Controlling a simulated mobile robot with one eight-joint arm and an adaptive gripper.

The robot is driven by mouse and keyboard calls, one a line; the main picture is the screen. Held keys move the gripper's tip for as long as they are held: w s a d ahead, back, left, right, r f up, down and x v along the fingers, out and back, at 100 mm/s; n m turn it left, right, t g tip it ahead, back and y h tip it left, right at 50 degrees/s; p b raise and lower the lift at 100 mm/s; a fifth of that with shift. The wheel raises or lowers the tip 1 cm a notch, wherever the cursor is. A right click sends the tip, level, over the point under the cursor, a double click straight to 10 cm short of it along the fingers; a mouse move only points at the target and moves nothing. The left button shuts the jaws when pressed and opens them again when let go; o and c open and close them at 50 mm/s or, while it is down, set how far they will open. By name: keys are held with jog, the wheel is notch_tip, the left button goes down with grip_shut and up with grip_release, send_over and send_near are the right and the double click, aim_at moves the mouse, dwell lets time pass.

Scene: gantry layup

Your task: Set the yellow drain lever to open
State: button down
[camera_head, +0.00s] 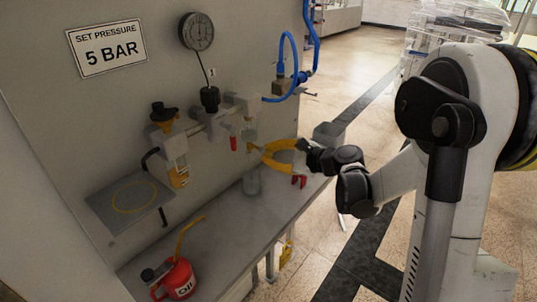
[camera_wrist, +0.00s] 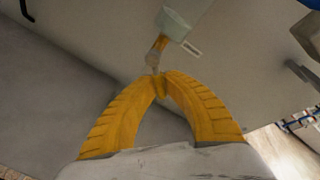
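My gripper (camera_head: 264,154) has two curved yellow fingers and reaches in from the right, above the grey bench, toward the fittings on the panel. In the wrist view the fingertips (camera_wrist: 157,82) come together on a small yellow piece, the yellow drain lever (camera_wrist: 159,90), below a brass stem (camera_wrist: 157,48) and a pale grey-green body (camera_wrist: 174,24). The fingers look shut on the lever. Their same colour makes its outline hard to tell, and its angle is partly hidden by the fingertips.
A red oil can (camera_head: 177,280) with a yellow spout stands on the grey bench (camera_head: 225,235). A pressure gauge (camera_head: 196,31), a regulator unit (camera_head: 170,140) and a blue hose (camera_head: 293,70) are on the panel. A grey cup (camera_head: 252,184) is below the gripper.

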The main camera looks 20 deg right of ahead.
jog(key=shift+f+m, duration=0.1)
jog(key=shift+m, duration=0.2)
jog(key=shift+s+a+f+m+y+b, duration=0.15)
jog(key=shift+a+m+y+b, duration=0.15)
jog(key=shift+m, duration=0.2)
jog(key=shift+s+a+f+m+y+b, duration=0.1)
jog(key=shift+f+m+y+b, duration=0.1)
jog(key=shift+m+b, duration=0.25)
jog(key=shift+s+a+f+m+g+y+b, duration=0.1)
jog(key=shift+s+a+m+g+y+b, duration=0.15)
jog(key=shift+m, duration=0.45)
jog(key=shift+s+a+m+g+y+b, duration=0.15)
jog(key=shift+m+g+y+b, duration=0.15)
jog(key=shift+m, duration=0.35)
jog(key=c, duration=1.5)
grip_release()
jog(key=shift+o, duration=0.2)
jog(key=v, duration=1.2)
